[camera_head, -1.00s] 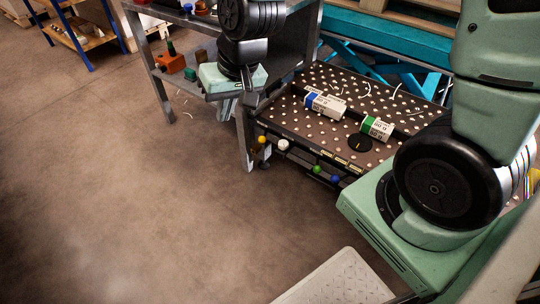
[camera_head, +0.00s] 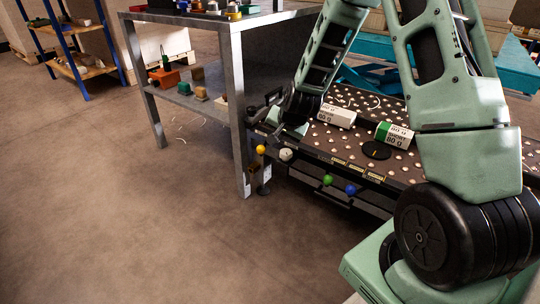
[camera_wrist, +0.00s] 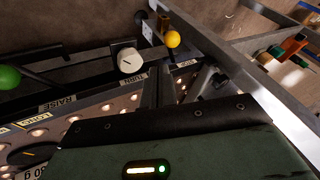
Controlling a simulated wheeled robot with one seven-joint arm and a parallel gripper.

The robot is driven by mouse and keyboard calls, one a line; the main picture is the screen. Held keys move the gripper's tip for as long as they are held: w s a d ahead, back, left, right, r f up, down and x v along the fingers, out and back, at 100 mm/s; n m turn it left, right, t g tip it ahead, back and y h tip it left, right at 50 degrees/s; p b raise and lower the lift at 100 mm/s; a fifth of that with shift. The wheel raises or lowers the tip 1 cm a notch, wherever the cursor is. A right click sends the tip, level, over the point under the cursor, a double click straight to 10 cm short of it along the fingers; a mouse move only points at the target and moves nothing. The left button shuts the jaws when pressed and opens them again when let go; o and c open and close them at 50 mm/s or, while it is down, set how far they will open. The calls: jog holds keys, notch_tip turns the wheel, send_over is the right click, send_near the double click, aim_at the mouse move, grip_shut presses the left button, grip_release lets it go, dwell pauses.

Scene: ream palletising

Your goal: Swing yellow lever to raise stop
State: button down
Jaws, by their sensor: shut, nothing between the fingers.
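The yellow lever's ball knob (camera_head: 261,149) is at the left front end of the roller-ball table (camera_head: 420,170). It also shows in the wrist view (camera_wrist: 172,39), at the top middle, beside a grey frame leg. My gripper (camera_head: 277,137) is just above and to the right of the knob in the head view, pointing down at the table's front edge. In the wrist view, my gripper's dark fingers (camera_wrist: 160,88) are shut and empty, a short way below the yellow knob and apart from it. The lever's arm is mostly hidden. I cannot make out the stop.
A white knob (camera_head: 285,154) sits right of the yellow one, then green (camera_head: 327,180) and blue (camera_head: 350,189) balls. Two wrapped reams (camera_head: 337,116) (camera_head: 393,132) lie on the table. A grey metal bench (camera_head: 228,100) stands close at left. Floor in front is clear.

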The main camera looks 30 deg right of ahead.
jog(key=b+x, duration=0.5)
jog(key=x, duration=0.4)
jog(key=shift+w+f, duration=0.25)
jog(key=shift+f, duration=0.15)
jog(key=shift+a, duration=0.1)
